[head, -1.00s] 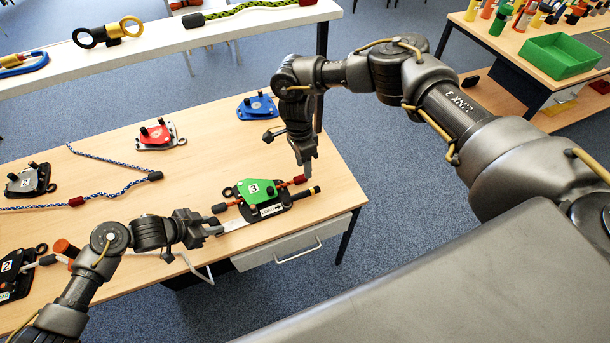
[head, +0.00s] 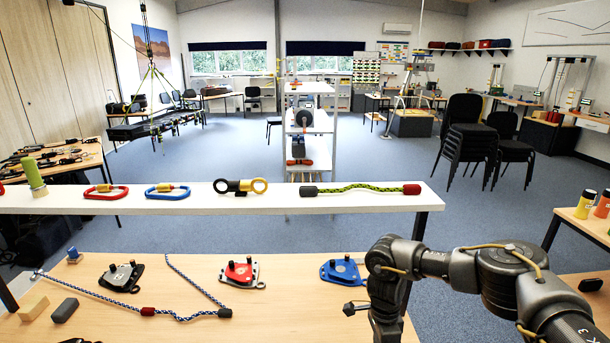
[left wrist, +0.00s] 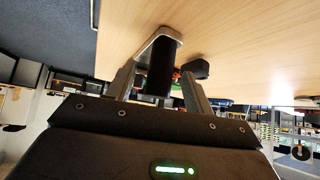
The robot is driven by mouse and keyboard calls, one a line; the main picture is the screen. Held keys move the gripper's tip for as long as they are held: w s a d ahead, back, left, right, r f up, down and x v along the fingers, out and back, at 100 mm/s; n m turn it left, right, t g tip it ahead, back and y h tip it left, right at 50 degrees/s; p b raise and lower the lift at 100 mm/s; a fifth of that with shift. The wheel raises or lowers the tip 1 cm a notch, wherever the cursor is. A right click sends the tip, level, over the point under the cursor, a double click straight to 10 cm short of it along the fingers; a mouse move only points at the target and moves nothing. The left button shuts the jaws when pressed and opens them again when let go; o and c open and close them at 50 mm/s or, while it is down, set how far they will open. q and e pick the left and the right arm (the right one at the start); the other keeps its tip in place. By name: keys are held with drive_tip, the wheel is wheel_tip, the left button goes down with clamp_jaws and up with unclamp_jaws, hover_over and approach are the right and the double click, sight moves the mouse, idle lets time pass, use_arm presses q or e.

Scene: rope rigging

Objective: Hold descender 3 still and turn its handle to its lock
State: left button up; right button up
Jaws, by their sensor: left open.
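Descender 3's green body is out of the head view. In the left wrist view, my left gripper (left wrist: 160,88) is open near the table top. A black cylindrical grip (left wrist: 159,66) on a silver lever (left wrist: 161,36) stands between its fingers, apparently the descender's handle; I cannot tell whether the fingers touch it.
On the table (head: 290,310) lie a grey descender (head: 122,277), a red descender (head: 240,270), a blue descender (head: 342,269) and a blue-white rope (head: 195,285). A white shelf (head: 290,204) with carabiners, a black-and-gold piece and a green rope crosses behind.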

use_arm(q)
drive_tip(key=p+v, duration=0.8)
drive_tip(key=v, duration=0.1)
idle(0.8)
